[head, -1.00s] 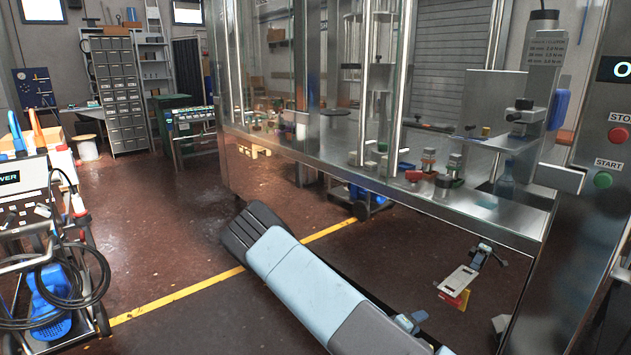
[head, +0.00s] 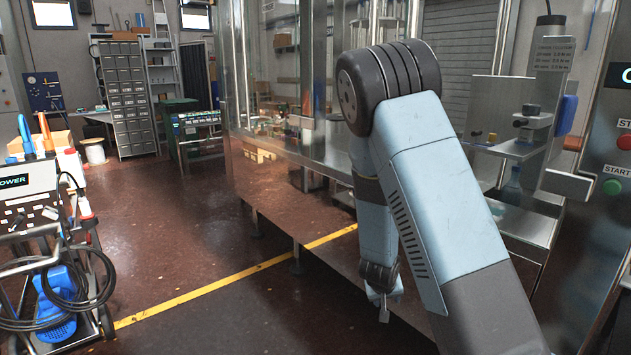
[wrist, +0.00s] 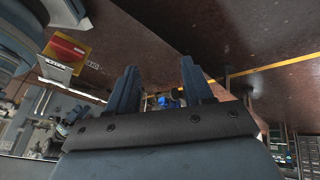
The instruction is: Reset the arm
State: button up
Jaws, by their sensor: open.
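My arm is bent in front of the machine, its elbow raised in the head view. My gripper (head: 383,305) hangs low at the end of the forearm, pointing down, in front of the machine's steel lower panel. In the wrist view my gripper (wrist: 160,88) shows two dark fingers spread apart with nothing between them. The gripper is open and empty.
The glass-and-steel filling machine (head: 285,185) stands close behind my arm, partly hidden by it. A control panel with a green start button (head: 612,187) is at the right. A cart with cables (head: 50,235) is at the left. The dark red floor (head: 200,240) between is clear.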

jog(key=s+a+r+y, duration=0.1)
jog(key=s+r+y, duration=0.25)
jog(key=r, duration=0.85)
jog(key=s+a+r+y, duration=0.2)
jog(key=s+r, duration=0.3)
jog(key=r, duration=0.6)
jog(key=s+d+r+h, duration=0.1)
jog(key=s+d+r, duration=0.2)
jog(key=s+r, duration=0.4)
jog(key=s+d+r+h, duration=0.1)
jog(key=s+d+r, duration=0.2)
jog(key=s+r, duration=0.4)
jog(key=s, duration=0.6)
jog(key=shift+s, duration=0.25)
jog(key=shift+h, duration=0.25)
jog(key=shift+c, duration=0.8)
